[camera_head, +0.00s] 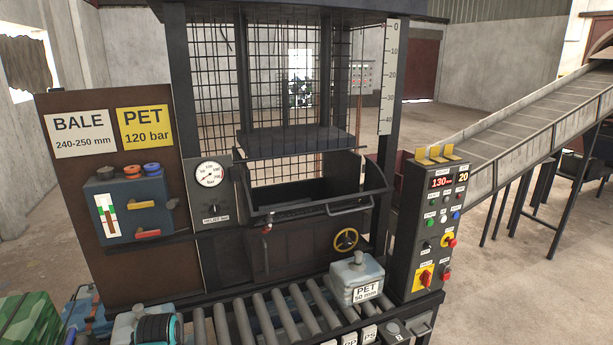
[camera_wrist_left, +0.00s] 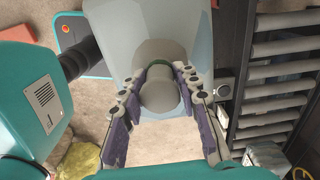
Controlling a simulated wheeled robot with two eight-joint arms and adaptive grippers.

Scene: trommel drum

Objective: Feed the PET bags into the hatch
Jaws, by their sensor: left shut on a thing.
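A PET bag (camera_head: 358,272), pale blue-grey with a knotted neck and a white PET label, stands on the roller conveyor at the press front. The hatch (camera_head: 320,207) is a dark tilted-out trough with a handle below the wire mesh; it looks open and empty from here. My left gripper (camera_head: 158,328) shows at the lower left edge of the head view. In the left wrist view my left gripper (camera_wrist_left: 160,112) is shut around the grey neck of another pale blue bag (camera_wrist_left: 150,40) with a green tie. My right gripper is not in view.
The roller table (camera_head: 265,318) runs along the press front. A control panel (camera_head: 432,215) stands right of the hatch and a brown sign board (camera_head: 75,190) left of it. An inclined conveyor (camera_head: 530,130) lies at right. A green camouflage item (camera_head: 28,320) is at lower left.

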